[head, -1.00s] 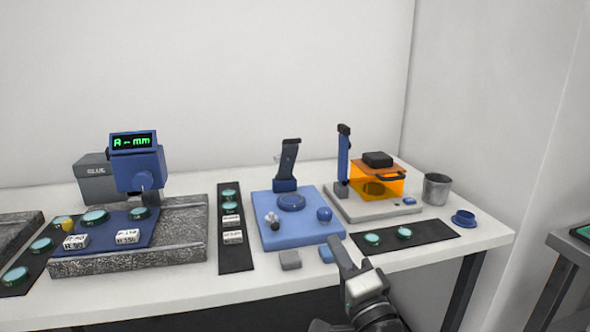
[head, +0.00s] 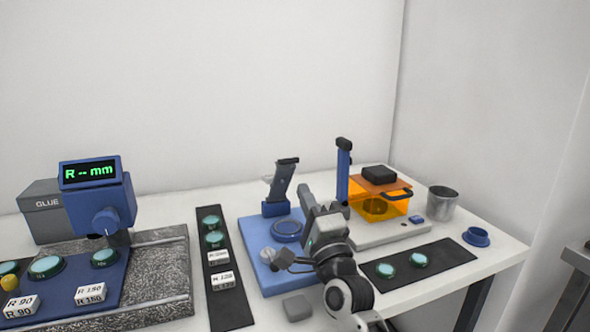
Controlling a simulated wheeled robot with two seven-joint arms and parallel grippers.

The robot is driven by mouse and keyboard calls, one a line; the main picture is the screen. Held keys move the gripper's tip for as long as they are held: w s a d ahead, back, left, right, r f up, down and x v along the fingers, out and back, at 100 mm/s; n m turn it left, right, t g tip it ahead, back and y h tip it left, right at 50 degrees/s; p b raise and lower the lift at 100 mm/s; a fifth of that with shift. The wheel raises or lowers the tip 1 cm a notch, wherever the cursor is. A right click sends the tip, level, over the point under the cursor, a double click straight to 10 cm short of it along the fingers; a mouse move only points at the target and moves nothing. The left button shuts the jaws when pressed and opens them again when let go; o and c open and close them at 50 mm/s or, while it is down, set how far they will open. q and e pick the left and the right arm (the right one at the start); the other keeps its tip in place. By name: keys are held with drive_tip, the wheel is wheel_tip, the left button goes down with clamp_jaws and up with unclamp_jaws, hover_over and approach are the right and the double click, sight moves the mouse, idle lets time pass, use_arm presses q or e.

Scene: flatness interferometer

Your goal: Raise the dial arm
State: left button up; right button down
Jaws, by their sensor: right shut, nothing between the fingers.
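The blue fixture base (head: 255,278) stands mid-table, with a round blue ring seat (head: 287,229) on it. A dark tilted arm (head: 283,180) rises from a blue block at its back; I cannot tell if this is the dial arm. A blue head with a green "R -- mm" display (head: 90,172) stands over the granite plate at left. My right gripper (head: 308,197) is shut and empty. It appears over the right part of the blue base, right of the ring, hiding the blue knob there. My left gripper is out of view.
An orange box (head: 390,208) and blue column (head: 343,170) stand on a pale base behind my right gripper. A metal cup (head: 442,203) and blue ring (head: 477,236) are at right. Dark mats with green discs (head: 418,260) flank the base. A grey block (head: 297,307) lies in front.

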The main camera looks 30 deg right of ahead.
sight(291, 163)
drive_tip(key=x, duration=0.4)
drive_tip(key=shift+w+r+p, duration=0.25)
drive_tip(key=shift+w+p, duration=0.05)
drive_tip(key=shift+p, duration=0.1)
drive_tip(key=shift+w+d+r, duration=0.2)
drive_tip(key=shift+w, duration=0.45)
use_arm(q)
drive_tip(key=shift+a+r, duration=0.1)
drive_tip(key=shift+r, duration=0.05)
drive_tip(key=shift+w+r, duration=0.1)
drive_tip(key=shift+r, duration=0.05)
use_arm(e)
drive_tip(key=shift+r, duration=0.1)
